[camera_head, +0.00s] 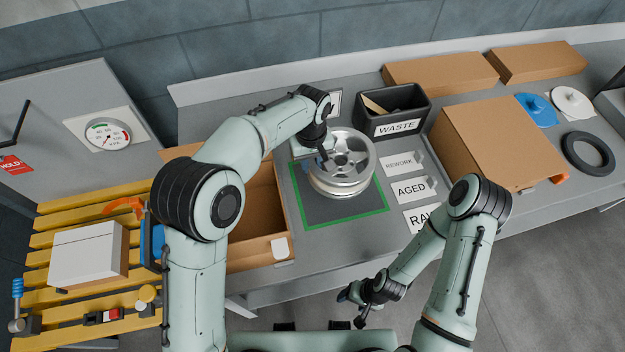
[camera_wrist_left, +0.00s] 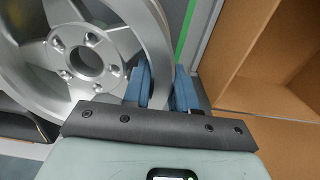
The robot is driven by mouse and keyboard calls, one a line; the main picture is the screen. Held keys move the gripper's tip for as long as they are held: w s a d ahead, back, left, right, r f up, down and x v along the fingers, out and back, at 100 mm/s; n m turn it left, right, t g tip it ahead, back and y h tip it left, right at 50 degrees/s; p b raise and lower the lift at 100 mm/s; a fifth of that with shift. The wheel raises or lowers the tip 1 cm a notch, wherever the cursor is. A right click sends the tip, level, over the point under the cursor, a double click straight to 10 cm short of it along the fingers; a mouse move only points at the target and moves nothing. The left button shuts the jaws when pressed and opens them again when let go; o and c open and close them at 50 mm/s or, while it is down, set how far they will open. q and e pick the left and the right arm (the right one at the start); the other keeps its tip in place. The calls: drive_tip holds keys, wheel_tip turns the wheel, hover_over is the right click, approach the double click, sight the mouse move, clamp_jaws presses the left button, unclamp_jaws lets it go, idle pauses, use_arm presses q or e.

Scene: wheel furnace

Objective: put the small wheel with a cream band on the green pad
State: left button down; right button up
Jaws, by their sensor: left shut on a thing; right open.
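A silver spoked wheel (camera_head: 352,158) is over the green-edged pad (camera_head: 345,221) on the bench, covering its upper right part. A pale band seems to run around its side; its colour is hard to tell. I cannot tell whether the wheel touches the pad. My left gripper (camera_head: 322,153) is shut on the wheel's rim at its left side. In the left wrist view the blue fingers (camera_wrist_left: 163,85) straddle the rim of the wheel (camera_wrist_left: 85,60), with the pad's green edge just beyond. My right gripper (camera_head: 350,296) is open and empty, in front of the bench.
An open cardboard box (camera_head: 262,205) stands left of the pad. A black WASTE bin (camera_head: 408,108) is behind right. REWORK, AGED (camera_head: 412,189) and RAW signs stand right of the pad. A large carton (camera_head: 490,140) and a black ring (camera_head: 588,153) are farther right.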

use_arm(q)
drive_tip(key=shift+w+f, duration=0.1)
drive_tip(key=shift+f, duration=4.05)
drive_tip(key=shift+f, duration=0.15)
drive_tip(key=c, duration=0.9)
unclamp_jaws()
wheel_tip(320, 180, up, 12)
drive_tip(key=shift+f, duration=0.25)
drive_tip(key=shift+r, duration=0.35)
drive_tip(key=shift+f, duration=0.1)
